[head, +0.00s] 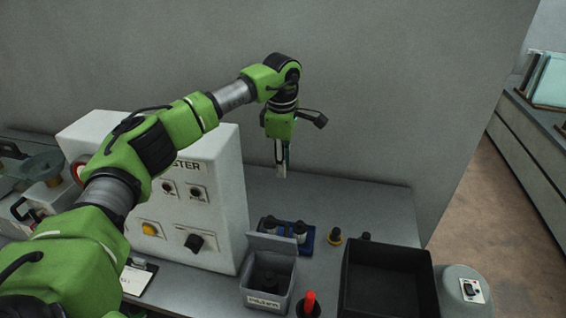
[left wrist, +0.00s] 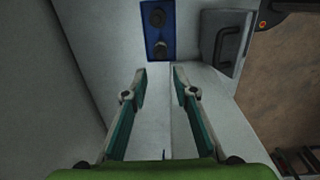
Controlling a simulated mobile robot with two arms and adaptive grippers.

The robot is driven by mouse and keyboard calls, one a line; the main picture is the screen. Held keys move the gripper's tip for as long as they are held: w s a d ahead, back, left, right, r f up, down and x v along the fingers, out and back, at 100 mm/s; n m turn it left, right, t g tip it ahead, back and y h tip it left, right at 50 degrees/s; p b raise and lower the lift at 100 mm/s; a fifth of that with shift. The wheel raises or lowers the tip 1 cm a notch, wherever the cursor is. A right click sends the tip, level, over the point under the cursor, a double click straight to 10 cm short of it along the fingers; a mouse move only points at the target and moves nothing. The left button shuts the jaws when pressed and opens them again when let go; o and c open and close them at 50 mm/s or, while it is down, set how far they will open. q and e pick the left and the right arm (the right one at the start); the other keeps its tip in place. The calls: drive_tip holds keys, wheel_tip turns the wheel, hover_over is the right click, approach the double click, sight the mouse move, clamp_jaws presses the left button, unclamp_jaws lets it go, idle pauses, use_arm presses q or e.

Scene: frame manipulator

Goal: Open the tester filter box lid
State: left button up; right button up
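The grey filter box (head: 267,299) with a white label stands on the bench at the lower centre of the head view. Its lid (head: 272,243) appears raised along the far edge, and dark contents show inside. The filter box also shows at the upper right of the left wrist view (left wrist: 222,70). My left gripper (head: 282,172) points down, high above the bench, behind the box and apart from it. Its fingers (left wrist: 158,80) stand apart with nothing between them. My right gripper is in neither view.
The white tester (head: 215,215) stands left of the box. A red-topped knob (head: 310,302) and a black bin (head: 388,248) are to the right. Bare bench (head: 345,205) lies toward the back wall.

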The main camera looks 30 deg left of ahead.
use_arm(q)
wheel_tip(320, 180, up, 12)
drive_tip(key=shift+s+d, duration=0.15)
drive_tip(key=shift+s, duration=0.2)
